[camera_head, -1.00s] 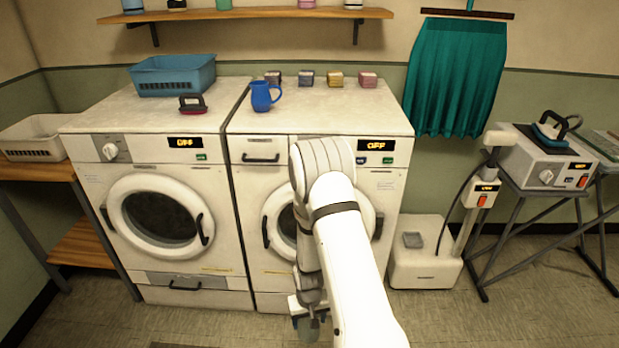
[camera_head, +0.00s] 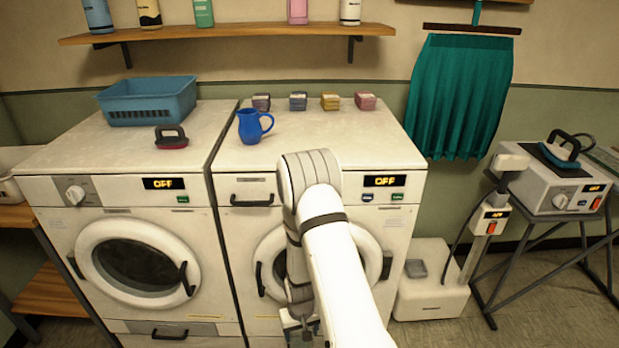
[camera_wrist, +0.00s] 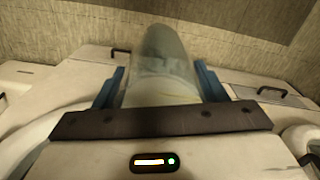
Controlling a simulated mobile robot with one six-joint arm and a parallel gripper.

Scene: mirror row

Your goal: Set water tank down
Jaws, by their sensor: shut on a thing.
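The water tank (camera_wrist: 165,62) is a translucent grey-green vessel with a rounded end. In the wrist view it lies between the two blue fingers of my gripper (camera_wrist: 160,85), which is shut on it. In the head view my gripper (camera_head: 301,334) hangs low in front of the right washer (camera_head: 325,140), at the bottom edge of the picture. The tank cannot be made out there. A white steamer (camera_head: 432,295) with a grey recess on its base stands on the floor to the right of the washers.
A blue jug (camera_head: 252,126) and several small boxes (camera_head: 330,101) stand on the right washer. The left washer (camera_head: 75,150) carries a blue basket (camera_head: 150,108) and a dark-handled brush (camera_head: 171,138). The right washer's front top is clear. An iron station (camera_head: 555,185) stands far right.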

